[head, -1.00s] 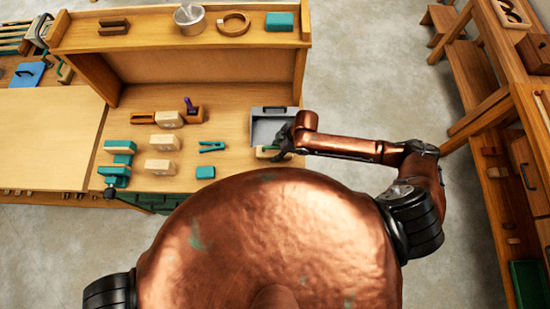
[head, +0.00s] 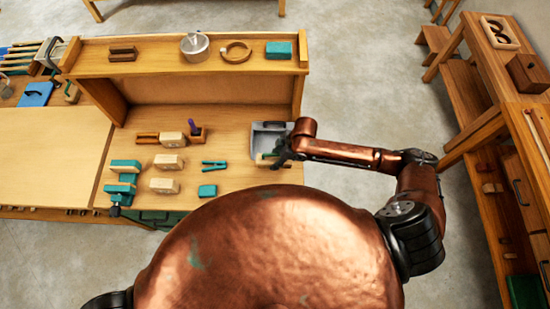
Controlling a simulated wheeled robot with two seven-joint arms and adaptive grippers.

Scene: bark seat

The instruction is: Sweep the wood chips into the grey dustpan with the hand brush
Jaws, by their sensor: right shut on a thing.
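The grey dustpan (head: 268,128) lies near the right edge of the wooden bench, its near part partly hidden by my right gripper. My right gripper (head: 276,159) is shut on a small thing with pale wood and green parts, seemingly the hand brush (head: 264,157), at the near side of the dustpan. Much of the brush is covered by the gripper, and I cannot tell whether it touches the bench. Wood chips cannot be made out at this size. My left gripper is not in view.
Pale blocks (head: 169,162), a green clamp-like tool (head: 214,165), a green block (head: 207,191) and a green vise (head: 123,180) stand left of the dustpan. A raised shelf (head: 150,55) holds a metal pot (head: 194,45).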

